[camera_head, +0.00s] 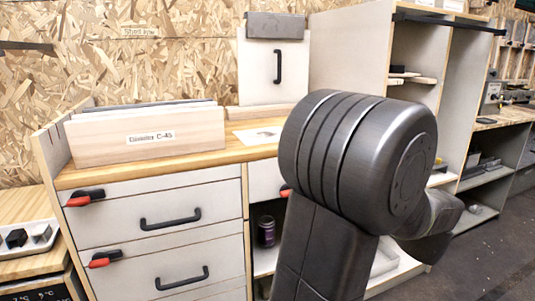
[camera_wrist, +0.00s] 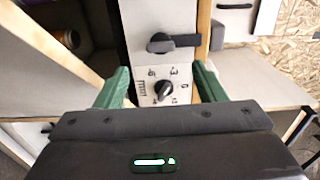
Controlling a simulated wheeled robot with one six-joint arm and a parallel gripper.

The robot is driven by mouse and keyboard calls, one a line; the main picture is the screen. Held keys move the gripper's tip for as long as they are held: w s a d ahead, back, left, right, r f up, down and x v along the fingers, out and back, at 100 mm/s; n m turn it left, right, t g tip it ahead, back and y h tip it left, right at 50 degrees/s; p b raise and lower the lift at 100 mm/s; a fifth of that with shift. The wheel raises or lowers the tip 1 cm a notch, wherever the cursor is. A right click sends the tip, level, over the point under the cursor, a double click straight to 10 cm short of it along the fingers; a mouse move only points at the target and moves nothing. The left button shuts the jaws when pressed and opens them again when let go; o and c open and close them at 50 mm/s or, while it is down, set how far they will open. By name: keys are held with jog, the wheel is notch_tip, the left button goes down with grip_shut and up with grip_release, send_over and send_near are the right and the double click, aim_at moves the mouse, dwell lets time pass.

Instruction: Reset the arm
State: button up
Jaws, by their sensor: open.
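My gripper (camera_wrist: 162,82) shows in the wrist view, with its two green fingers spread wide apart and nothing held between them. Beyond the fingers is a white panel with a black dial knob (camera_wrist: 163,90) and printed numbers around it. A black lever handle (camera_wrist: 174,43) sits on the panel above the dial. I cannot tell how far the fingertips are from the panel. In the head view my arm is bent in the foreground, and the gripper itself does not show there.
A wooden-topped cabinet (camera_head: 150,177) with drawers stands at left, with a file box (camera_head: 146,137) on top. Two red-and-black latches (camera_head: 85,198) mark its drawers. A dark jar (camera_head: 266,231) stands in the open shelf. Tall shelving (camera_head: 458,90) stands behind my arm. Bare floor (camera_head: 490,262) shows at right.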

jog(key=b+x, duration=0.1)
jog(key=x, duration=0.7)
jog(key=shift+w, duration=0.4)
jog(key=shift+s+a, duration=0.1)
